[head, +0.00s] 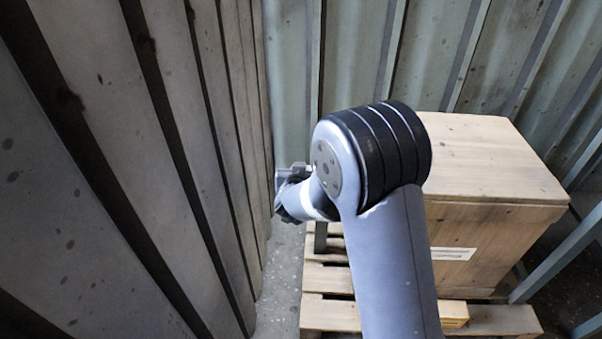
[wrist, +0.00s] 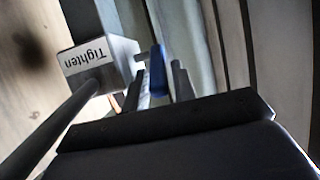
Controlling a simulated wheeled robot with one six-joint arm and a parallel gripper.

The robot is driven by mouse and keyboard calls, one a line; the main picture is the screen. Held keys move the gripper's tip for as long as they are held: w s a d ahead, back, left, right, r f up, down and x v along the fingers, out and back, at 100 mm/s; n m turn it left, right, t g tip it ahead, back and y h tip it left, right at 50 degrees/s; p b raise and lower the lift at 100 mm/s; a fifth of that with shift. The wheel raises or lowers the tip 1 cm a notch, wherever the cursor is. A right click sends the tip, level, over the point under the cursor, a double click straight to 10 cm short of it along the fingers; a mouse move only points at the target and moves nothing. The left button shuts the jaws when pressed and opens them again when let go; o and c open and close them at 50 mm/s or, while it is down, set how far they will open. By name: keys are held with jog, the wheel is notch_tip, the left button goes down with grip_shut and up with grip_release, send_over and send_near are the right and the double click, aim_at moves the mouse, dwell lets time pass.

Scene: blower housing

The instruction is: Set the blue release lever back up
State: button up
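The blue release lever (wrist: 157,70) shows in the wrist view as a short, nearly upright blue piece beside a grey box labelled "Tighten" (wrist: 122,47). My gripper (wrist: 157,80) has a dark finger on each side of the lever, with what look like narrow gaps between. It looks open around the lever; contact cannot be made out. The lever cannot be made out there.
A grey rod (wrist: 58,122) runs from the box to the lower left in the wrist view. In the head view a wooden crate (head: 500,240) stands on a pallet (head: 325,312) at the right. A ribbed metal wall (head: 130,170) rises close at the left.

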jog(key=shift+c, duration=0.3)
grip_shut()
